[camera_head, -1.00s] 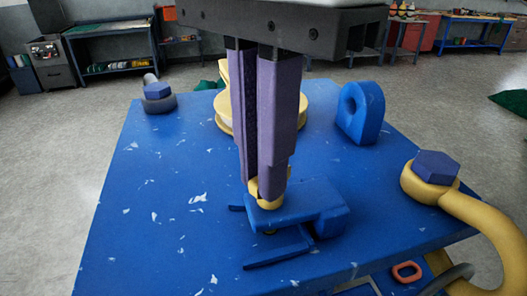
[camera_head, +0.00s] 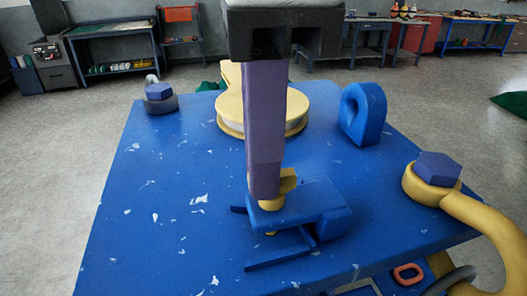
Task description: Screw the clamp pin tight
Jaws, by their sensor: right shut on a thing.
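My right gripper (camera_head: 263,192) comes down from the top of the head view, with its purple fingers pointing straight down. It is shut on the yellow clamp pin (camera_head: 288,180), whose head shows partly to the right of the fingertips. The pin stands upright in the blue clamp (camera_head: 318,203), and a bit of yellow shows just below the clamp's upper plate. The near finger hides the other finger and much of the pin's head. My left gripper is not in view.
The clamp sits on a scratched blue plate (camera_head: 150,215). Behind are a yellow wheel-like block (camera_head: 290,112) and a blue lug (camera_head: 363,112). A purple hex bolt (camera_head: 437,168) on a yellow shackle (camera_head: 480,225) stands at right.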

